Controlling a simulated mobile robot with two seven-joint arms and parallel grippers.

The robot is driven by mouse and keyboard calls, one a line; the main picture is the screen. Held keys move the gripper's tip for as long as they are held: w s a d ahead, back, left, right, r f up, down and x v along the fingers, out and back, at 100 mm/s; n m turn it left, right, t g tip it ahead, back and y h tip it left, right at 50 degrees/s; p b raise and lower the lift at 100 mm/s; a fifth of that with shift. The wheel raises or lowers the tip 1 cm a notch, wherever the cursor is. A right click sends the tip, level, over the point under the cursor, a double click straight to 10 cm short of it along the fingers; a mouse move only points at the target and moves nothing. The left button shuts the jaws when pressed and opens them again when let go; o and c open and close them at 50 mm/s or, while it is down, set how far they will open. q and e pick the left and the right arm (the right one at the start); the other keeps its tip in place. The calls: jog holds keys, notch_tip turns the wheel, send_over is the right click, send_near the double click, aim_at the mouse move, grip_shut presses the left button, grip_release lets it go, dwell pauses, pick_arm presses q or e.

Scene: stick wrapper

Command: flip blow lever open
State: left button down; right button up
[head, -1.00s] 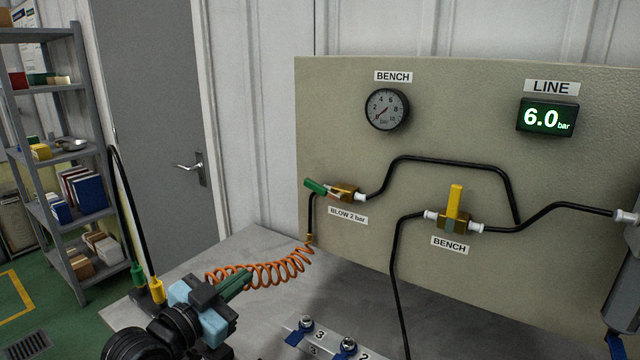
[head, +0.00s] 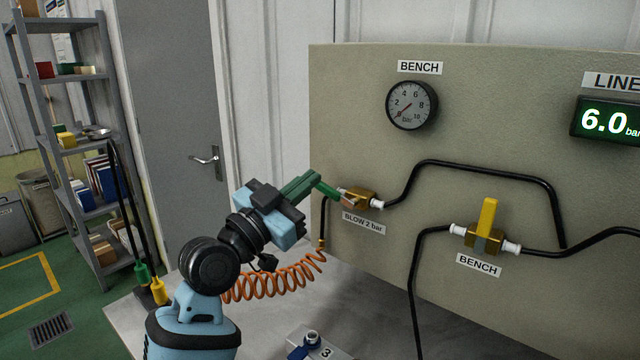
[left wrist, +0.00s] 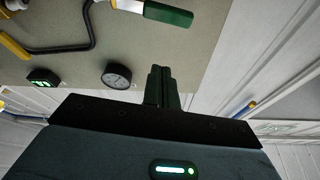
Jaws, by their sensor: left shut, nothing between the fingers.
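The blow valve (head: 361,197) is a brass body on the panel above the label "BLOW 2 bar". Its green-sleeved lever (head: 328,189) points left and slightly up from the body, roughly in line with the pipe. The left wrist view shows the green lever sleeve (left wrist: 168,14) at the top edge. My left gripper (head: 314,175) is shut and empty, its green fingers beside the free end of the lever. In the left wrist view a gap shows between the fingertips (left wrist: 161,68) and the lever; whether they touch is unclear in the head view. My right gripper is not in view.
The bench valve (head: 487,225) has an upright yellow lever. The bench gauge (head: 412,105) needle sits low; the line display (head: 607,122) reads 6.0. An orange coiled hose (head: 275,282) hangs below the blow valve.

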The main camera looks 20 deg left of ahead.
aim_at(323, 188)
pick_arm(q)
jog(key=w, duration=0.1)
jog(key=w+f, duration=0.1)
jog(key=w, duration=0.1)
jog(key=w+d+f, duration=0.1)
jog(key=shift+w+f, duration=0.15)
jog(key=shift+w, duration=0.25)
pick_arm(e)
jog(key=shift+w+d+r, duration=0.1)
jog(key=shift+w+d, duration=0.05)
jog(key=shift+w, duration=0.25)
pick_arm(q)
jog(key=shift+n, duration=0.3)
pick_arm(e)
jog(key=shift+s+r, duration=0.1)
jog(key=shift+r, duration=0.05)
pick_arm(q)
jog(key=n, duration=0.1)
jog(key=f+n+y, duration=0.1)
jog(key=shift+w+a+f+n+t+p, duration=0.1)
jog(key=shift+a+f+n+t+p, duration=0.15)
jog(key=shift+a+n+t+p, duration=0.1)
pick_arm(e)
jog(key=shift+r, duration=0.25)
pick_arm(q)
jog(key=shift+d, duration=0.1)
